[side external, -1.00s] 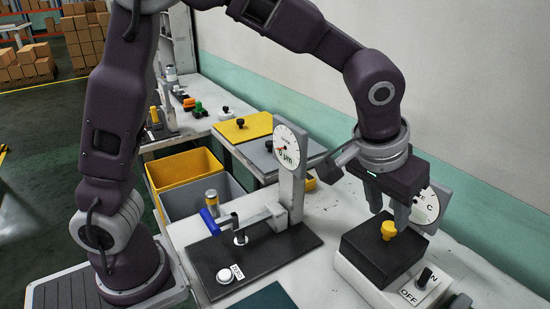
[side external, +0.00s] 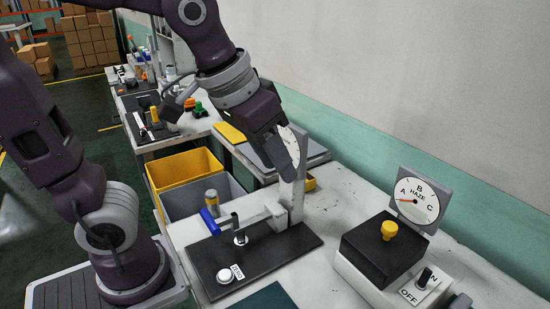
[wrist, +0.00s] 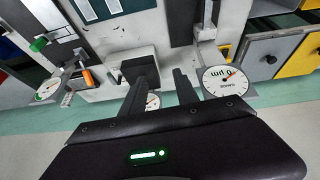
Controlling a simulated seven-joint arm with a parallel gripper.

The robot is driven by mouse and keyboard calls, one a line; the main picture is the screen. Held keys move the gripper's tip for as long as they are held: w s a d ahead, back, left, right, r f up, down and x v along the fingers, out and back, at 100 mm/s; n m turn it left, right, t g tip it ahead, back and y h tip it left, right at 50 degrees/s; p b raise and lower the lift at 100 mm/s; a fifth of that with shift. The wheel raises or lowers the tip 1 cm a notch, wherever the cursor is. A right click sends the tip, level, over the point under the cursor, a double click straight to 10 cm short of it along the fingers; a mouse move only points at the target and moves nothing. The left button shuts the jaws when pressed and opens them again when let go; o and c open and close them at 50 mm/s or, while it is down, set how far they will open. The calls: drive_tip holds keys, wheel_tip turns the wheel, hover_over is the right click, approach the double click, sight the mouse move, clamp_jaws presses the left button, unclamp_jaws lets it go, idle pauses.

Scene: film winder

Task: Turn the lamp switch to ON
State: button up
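The lamp switch (side external: 426,277) is a small black knob on a white plate at the front right of the haze unit (side external: 383,245). OFF shows at the knob's lower left; the ON label is partly hidden behind the knob. I cannot tell which way the knob points. The unit has a black block with a yellow knob (side external: 389,230) on top and a HAZE dial (side external: 418,200) behind it, its needle near A. My gripper (side external: 284,158) is well left of the switch, raised near the gauge. In the wrist view its fingers (wrist: 165,76) stand apart and empty.
The thickness gauge (side external: 242,232) with its round dial, blue handle and white button stands left of the haze unit. Yellow (side external: 187,171) and grey bins are behind it. White table is clear between gauge and haze unit.

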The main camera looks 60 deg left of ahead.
idle(0.4)
hover_over(429, 270)
drive_tip(key=s, duration=0.3)
wheel_tip(429, 270, down, 15)
drive_tip(key=shift+y, duration=0.3)
drive_tip(key=x, duration=0.5)
drive_tip(key=shift+w+f, duration=0.45)
drive_tip(key=shift+f, duration=0.25)
drive_tip(key=shift+g, duration=0.3)
clamp_jaws()
